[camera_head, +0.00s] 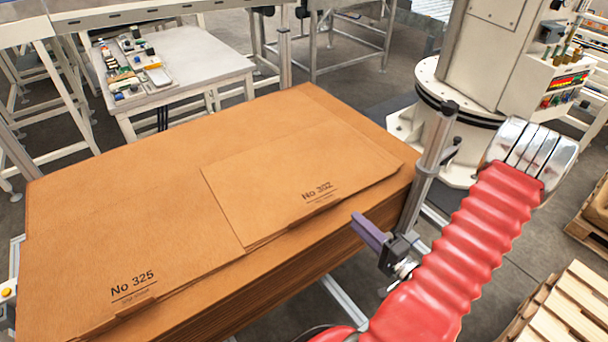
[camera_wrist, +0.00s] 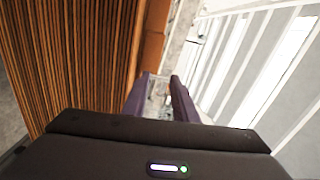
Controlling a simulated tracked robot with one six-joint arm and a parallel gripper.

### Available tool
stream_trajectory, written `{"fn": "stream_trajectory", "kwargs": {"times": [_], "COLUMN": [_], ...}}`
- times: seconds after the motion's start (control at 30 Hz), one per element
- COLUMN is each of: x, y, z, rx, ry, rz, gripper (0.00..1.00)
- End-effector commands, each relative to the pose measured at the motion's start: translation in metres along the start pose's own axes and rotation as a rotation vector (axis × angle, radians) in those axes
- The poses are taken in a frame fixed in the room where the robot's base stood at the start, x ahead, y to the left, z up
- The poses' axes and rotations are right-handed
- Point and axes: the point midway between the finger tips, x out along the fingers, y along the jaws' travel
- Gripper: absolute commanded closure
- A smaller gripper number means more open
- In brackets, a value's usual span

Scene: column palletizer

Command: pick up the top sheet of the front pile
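A broad stack of large brown cardboard sheets (camera_head: 120,200) fills the left and middle of the head view, its top sheet marked No 325 at the front left. I cannot tell from the views which one is called the front pile. My gripper (camera_head: 362,224) is beside the front right side of the stack, apart from the label edges. In the wrist view its purple fingers (camera_wrist: 160,88) stand apart with nothing seen between them. Layered sheet edges (camera_wrist: 80,60) are to their left.
A grey upright post (camera_head: 430,160) stands near the stack's right corner. Behind it is a white machine column (camera_head: 490,45). A grey table (camera_head: 195,55) with a tray of small parts stands behind the stack. Wooden pallets (camera_head: 575,305) lie at the lower right.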

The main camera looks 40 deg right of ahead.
Motion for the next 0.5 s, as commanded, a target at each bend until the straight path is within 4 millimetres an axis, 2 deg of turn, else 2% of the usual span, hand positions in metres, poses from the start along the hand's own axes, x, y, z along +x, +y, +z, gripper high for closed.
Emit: {"fn": "stream_trajectory", "kwargs": {"times": [0.03, 0.2, 0.5], "x": [0.013, 0.046, 0.081], "y": [-0.012, -0.047, -0.089], "z": [0.004, 0.030, 0.094], "rx": [-0.038, -0.155, -0.224], "ry": [-0.044, -0.220, -0.599], "rz": [-0.012, -0.045, -0.001], "gripper": [0.74, 0.74, 0.74]}}
